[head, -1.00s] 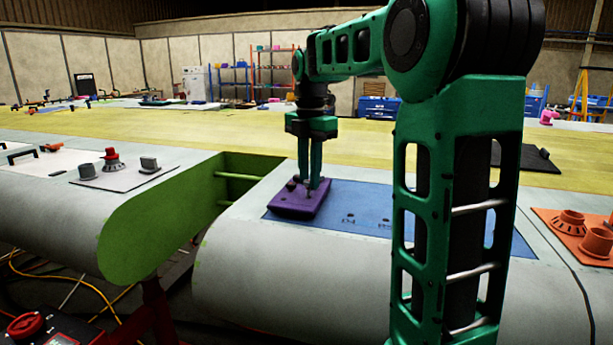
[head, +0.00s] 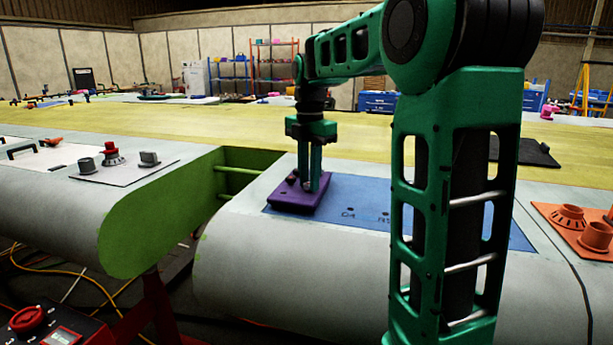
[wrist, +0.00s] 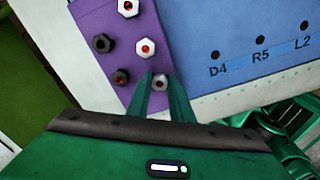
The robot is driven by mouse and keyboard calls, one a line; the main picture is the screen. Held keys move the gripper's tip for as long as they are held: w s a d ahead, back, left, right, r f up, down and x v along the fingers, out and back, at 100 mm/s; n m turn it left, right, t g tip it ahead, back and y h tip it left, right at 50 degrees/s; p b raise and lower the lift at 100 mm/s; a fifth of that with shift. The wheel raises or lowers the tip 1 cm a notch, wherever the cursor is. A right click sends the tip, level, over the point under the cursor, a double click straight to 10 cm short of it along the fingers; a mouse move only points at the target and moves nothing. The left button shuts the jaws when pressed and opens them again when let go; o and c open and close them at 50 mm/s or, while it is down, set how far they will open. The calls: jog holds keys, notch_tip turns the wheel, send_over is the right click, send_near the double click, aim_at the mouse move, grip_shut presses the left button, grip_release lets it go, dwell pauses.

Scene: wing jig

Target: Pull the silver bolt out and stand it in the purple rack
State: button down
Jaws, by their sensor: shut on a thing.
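The purple rack (head: 296,204) lies at the left end of the blue plate, on the grey wing surface. My gripper (head: 309,188) points straight down over the rack's right part. In the wrist view my gripper (wrist: 160,88) is shut on a silver bolt (wrist: 160,81) with a reddish centre, at the rack's right edge. The fingers hide part of this bolt, and I cannot tell how deep it sits. The rack (wrist: 117,24) also carries two other silver bolts (wrist: 145,47) and two dark bolts (wrist: 101,43).
The blue plate (head: 365,196) has small holes, labelled D4, R5 and L2 in the wrist view. An open green bay (head: 235,185) lies left of the rack.

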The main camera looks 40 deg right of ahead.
jog(key=c, duration=1.5)
grip_release()
notch_tip(320, 180, up, 6)
jog(key=shift+d+f, duration=0.1)
jog(key=shift+r, duration=1.15)
jog(key=shift+w+r, duration=0.1)
jog(key=shift+r, duration=0.85)
jog(key=shift+r, duration=0.2)
